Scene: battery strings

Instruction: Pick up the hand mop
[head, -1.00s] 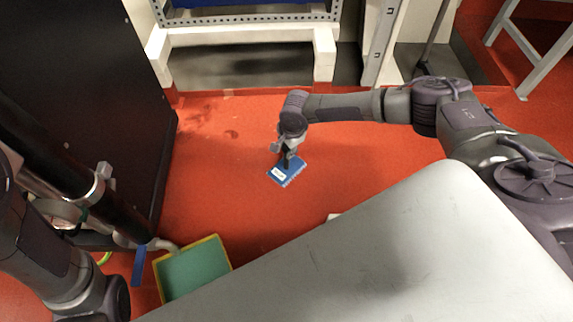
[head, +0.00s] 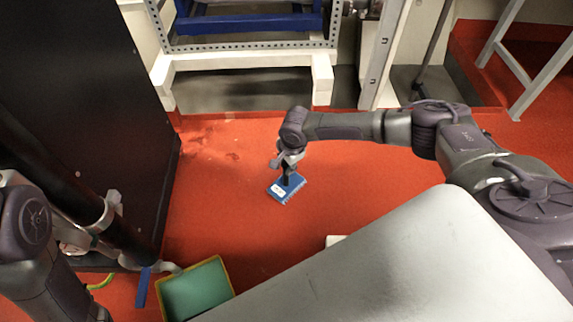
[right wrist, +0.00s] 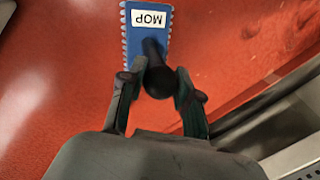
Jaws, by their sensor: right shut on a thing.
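The hand mop is a blue block with bristly edges and a white label; it shows in the head view (head: 282,192), low over or on the red floor. In the right wrist view its blue head (right wrist: 146,42) carries the label "MOP", upside down. Its dark handle (right wrist: 157,82) points toward the wrist camera. My right gripper (right wrist: 158,90) is shut on the handle, a finger on each side. In the head view my right gripper (head: 288,172) points down above the blue head. I cannot tell whether the mop touches the floor. My left gripper is out of view.
A green tray with a yellow rim (head: 229,270) lies at lower left, beside a black cabinet (head: 90,90). A white-footed frame (head: 240,60) stands at the back. A grey surface (head: 400,270) fills the lower right. Red floor around the mop is clear.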

